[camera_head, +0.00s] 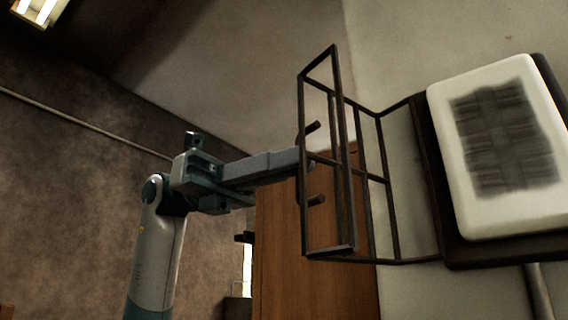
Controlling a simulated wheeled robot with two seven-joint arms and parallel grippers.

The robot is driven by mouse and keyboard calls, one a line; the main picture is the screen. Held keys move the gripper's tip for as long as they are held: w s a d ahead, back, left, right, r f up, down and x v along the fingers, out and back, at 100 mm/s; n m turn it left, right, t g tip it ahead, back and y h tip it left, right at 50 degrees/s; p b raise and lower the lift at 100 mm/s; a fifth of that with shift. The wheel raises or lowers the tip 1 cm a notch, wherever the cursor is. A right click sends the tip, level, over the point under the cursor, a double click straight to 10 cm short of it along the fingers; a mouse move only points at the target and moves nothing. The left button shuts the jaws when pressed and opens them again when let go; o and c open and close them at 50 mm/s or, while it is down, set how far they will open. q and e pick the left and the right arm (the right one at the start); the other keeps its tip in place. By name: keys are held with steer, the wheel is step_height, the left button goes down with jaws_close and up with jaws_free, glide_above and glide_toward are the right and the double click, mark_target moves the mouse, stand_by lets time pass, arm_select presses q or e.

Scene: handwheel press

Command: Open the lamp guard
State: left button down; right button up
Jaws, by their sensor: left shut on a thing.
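The lamp guard (341,160) is a dark wire cage of thin bars, standing out to the left of the lamp on the wall. The lamp (500,130) has a pale rounded panel with a dark grid-like smudge, set on a dark backing, and its face is uncovered. My left gripper (302,162) comes in from the left and is shut on the guard at its left side, near two short dark prongs. The exact contact is partly hidden by the bars. My right gripper is not in view.
A brown wooden cabinet or door (285,235) stands behind the guard. A pipe (538,290) runs down below the lamp. A ceiling light (38,10) is at the top left. The space left of my arm looks clear.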

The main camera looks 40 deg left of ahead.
arm_select(q)
steer(key=c, duration=1.9)
jaws_free()
steer(key=shift+d, duration=0.2)
steer(key=shift+a, duration=0.1)
steer(key=s+a+b, duration=0.2)
steer(key=a, duration=1.5)
steer(key=shift+s, duration=0.2)
